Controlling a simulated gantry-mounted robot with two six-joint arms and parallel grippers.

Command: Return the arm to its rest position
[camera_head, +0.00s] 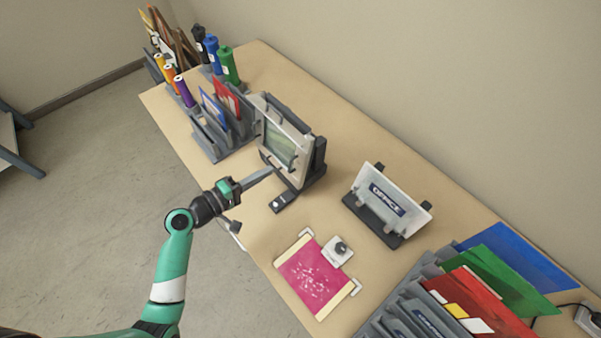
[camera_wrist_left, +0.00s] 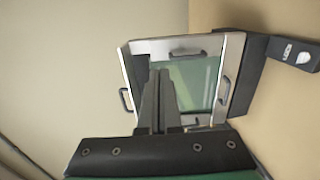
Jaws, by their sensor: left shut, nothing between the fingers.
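My left arm comes in from the lower left in the head view. Its gripper (camera_head: 258,176) is shut and empty, above the table's front edge, just in front of a laminator-like device (camera_head: 284,143) with a metal frame and a greenish panel. In the left wrist view the shut fingers (camera_wrist_left: 160,82) point toward the framed panel (camera_wrist_left: 198,80) of that device and overlap it in the picture. I cannot tell whether they touch it. My right gripper is in neither view.
The wooden table (camera_head: 262,226) holds a pink sheet (camera_head: 314,278), an OFFICE sign stand (camera_head: 386,203), a rack of coloured folders (camera_head: 480,290) and slotted holders (camera_head: 222,125) with cards and coloured tubes. A small dark box (camera_head: 284,201) sits before the device. Open floor lies left.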

